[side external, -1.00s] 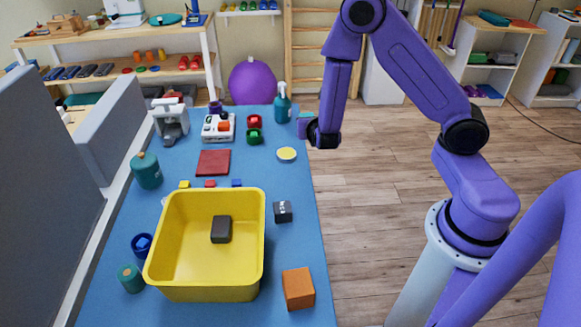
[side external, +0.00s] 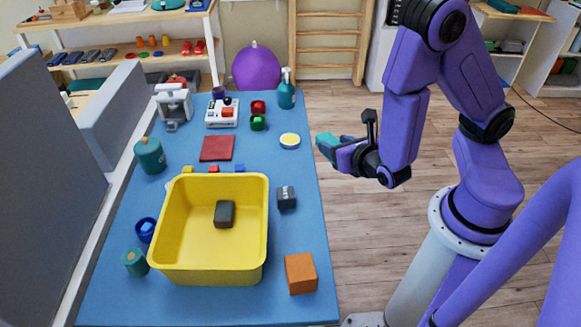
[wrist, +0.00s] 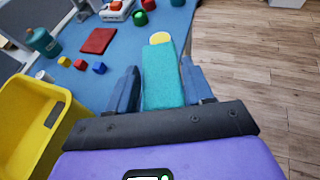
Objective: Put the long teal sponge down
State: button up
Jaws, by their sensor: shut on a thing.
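The long teal sponge (wrist: 163,80) is between the two fingers of my gripper (wrist: 166,88) in the wrist view, pointing away from the palm. In the side view the sponge (side external: 327,146) sticks out to the left from my gripper (side external: 345,152). My gripper is shut on it and holds it at the right edge of the blue table (side external: 300,235). The near end of the sponge is hidden by the gripper. How high it is above the table is hard to tell.
A yellow bin (side external: 185,262) with a dark block (side external: 224,213) inside stands on the table. A dark labelled cube (side external: 287,197), an orange block (side external: 300,273) and a round yellow-topped disc (side external: 290,141) are near the right edge. Clear blue surface lies between disc and cube.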

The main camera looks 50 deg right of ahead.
jog(key=shift+s+a, duration=0.1)
jog(key=shift+s, duration=0.25)
jog(key=w+f, duration=0.3)
jog(key=w, duration=0.1)
jog(key=w+f, duration=0.3)
jog(key=w, duration=0.2)
jog(key=w+f, duration=0.3)
jog(key=w, duration=0.1)
jog(key=shift+w+f, duration=0.2)
jog(key=shift+w, duration=0.05)
jog(key=shift+w+f, duration=0.2)
jog(key=shift+f, duration=1.55)
jog(key=shift+f, duration=0.1)
jog(key=o, duration=1)
